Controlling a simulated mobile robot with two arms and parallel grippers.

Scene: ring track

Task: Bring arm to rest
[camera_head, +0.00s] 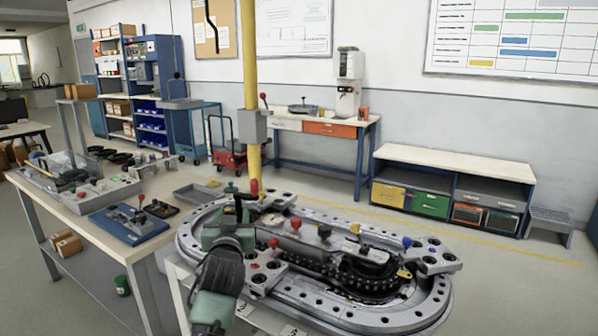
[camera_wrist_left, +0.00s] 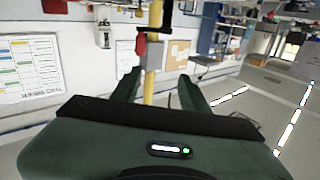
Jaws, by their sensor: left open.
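My left arm comes in from the bottom in the head view, with its green and black wrist over the left end of the grey ring track (camera_head: 397,321). My left gripper (camera_head: 240,207) points away from me above the track's left end. Its fingers are small there and partly hidden by the wrist. In the left wrist view the gripper (camera_wrist_left: 160,92) has its two dark green fingers spread apart, with nothing held between them. The yellow pole (camera_wrist_left: 152,60) shows beyond the gap. My right gripper is not in view.
A workbench (camera_head: 107,238) with trays and a blue fixture (camera_head: 128,224) stands left of the track. Small knobs stick up from the track's middle. The yellow pole (camera_head: 249,60) rises behind it. A low cabinet (camera_head: 455,165) stands at the wall; the floor before it is clear.

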